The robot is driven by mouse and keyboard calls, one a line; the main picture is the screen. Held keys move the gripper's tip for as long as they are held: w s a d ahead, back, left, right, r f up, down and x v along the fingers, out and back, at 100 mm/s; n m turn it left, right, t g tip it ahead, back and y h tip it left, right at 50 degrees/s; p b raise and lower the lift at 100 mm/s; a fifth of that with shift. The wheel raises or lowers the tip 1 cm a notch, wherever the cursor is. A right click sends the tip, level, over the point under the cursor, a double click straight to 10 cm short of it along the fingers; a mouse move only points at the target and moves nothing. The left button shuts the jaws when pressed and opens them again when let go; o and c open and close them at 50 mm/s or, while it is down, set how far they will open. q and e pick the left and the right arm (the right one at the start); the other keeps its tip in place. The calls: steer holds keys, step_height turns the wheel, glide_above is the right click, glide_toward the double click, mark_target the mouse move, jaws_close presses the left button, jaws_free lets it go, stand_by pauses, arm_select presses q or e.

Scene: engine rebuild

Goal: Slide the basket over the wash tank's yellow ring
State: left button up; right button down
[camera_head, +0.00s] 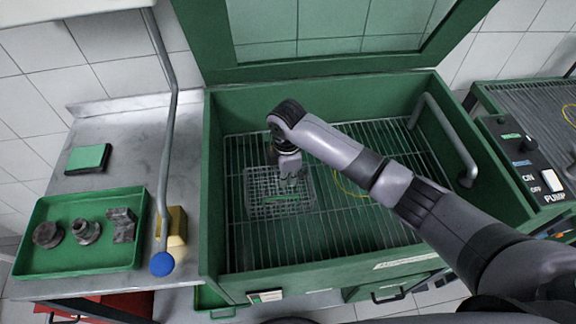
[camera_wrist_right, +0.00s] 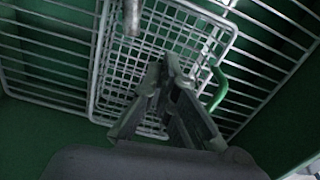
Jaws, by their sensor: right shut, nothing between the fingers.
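The wire basket (camera_head: 262,205) sits on the rack inside the green wash tank (camera_head: 214,190), left of the tank's middle. It has a green handle, which shows at the right in the right wrist view (camera_wrist_right: 218,90). The yellow ring (camera_head: 345,185) lies on the rack to the right of the basket and is partly hidden by my right arm. My right gripper (camera_head: 290,180) is over the basket's upper right part, shut and empty. In the right wrist view its fingers (camera_wrist_right: 172,75) are together above the basket mesh. I cannot tell whether they touch it. My left gripper is not in view.
The tank's green walls surround the rack, with a grey bent pipe (camera_head: 445,135) at its right. The raised lid (camera_head: 330,62) stands behind. A green tray (camera_head: 75,262) with metal parts is on the left bench. The pump panel (camera_head: 530,160) is at the right.

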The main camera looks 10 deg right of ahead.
mark_target(300, 191)
step_height(300, 191, down, 2)
steer(key=shift+f, duration=0.1)
steer(key=d, duration=0.1)
steer(key=d+p, duration=0.1)
steer(key=d, duration=0.1)
steer(key=shift+w+f, duration=0.2)
steer(key=shift+d, duration=0.5)
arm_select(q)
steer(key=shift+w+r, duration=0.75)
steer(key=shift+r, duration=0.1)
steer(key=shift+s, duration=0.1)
